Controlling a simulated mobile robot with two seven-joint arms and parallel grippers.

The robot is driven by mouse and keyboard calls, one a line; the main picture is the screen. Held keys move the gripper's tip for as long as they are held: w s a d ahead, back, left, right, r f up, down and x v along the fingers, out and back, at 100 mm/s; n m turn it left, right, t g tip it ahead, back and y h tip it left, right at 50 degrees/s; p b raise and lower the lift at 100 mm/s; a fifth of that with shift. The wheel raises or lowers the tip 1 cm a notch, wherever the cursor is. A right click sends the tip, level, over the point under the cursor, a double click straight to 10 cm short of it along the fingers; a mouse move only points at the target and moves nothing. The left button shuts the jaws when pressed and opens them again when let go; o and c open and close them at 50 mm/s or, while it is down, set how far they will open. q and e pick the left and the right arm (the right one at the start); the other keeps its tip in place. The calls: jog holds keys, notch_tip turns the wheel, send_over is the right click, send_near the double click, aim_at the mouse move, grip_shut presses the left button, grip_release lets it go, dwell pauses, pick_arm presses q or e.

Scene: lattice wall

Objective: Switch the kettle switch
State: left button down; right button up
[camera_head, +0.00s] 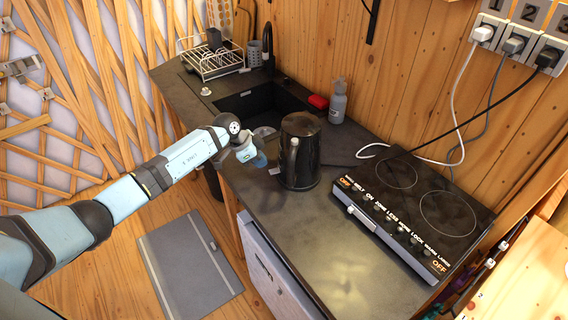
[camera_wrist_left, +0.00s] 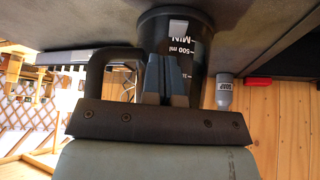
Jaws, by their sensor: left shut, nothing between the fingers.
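A black kettle (camera_head: 301,165) stands upright on the dark counter, its handle facing the front. It also shows upside down in the wrist view (camera_wrist_left: 205,45), with "MIN" and "500 ml" marks. A small light grey tab at its base (camera_head: 274,171), which looks like the kettle switch, also shows in the wrist view (camera_wrist_left: 178,27). My left gripper (camera_head: 259,162) is shut and empty, just left of the kettle and near the tab. In the wrist view its fingers (camera_wrist_left: 167,60) point towards the kettle base; I cannot tell whether they touch it. My right gripper is out of view.
A black hob (camera_head: 415,205) lies on the counter to the right. A dish rack (camera_head: 212,65) stands farther back. The counter in front of the kettle is clear.

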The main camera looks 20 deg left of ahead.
aim_at(271, 171)
pick_arm(q)
jog(key=shift+w+a+r+n+y, duration=0.15)
jog(key=shift+w+a+r+y, duration=0.1)
jog(key=shift+w+a, duration=0.15)
jog(key=shift+w+a+r+n+y, duration=0.2)
jog(key=shift+w+a, duration=0.1)
jog(key=shift+a, duration=0.15)
jog(key=shift+f, duration=0.1)
jog(key=x, duration=0.4)
jog(key=shift+d+f, duration=0.2)
jog(key=shift+f, duration=0.1)
jog(key=shift+w+d+f+b, duration=0.15)
jog(key=shift+f+b, duration=0.5)
jog(key=shift+b, duration=0.25)
jog(key=shift+w+d+f+b, duration=0.15)
jog(key=shift+f+b, duration=0.2)
jog(key=shift+b, duration=0.1)
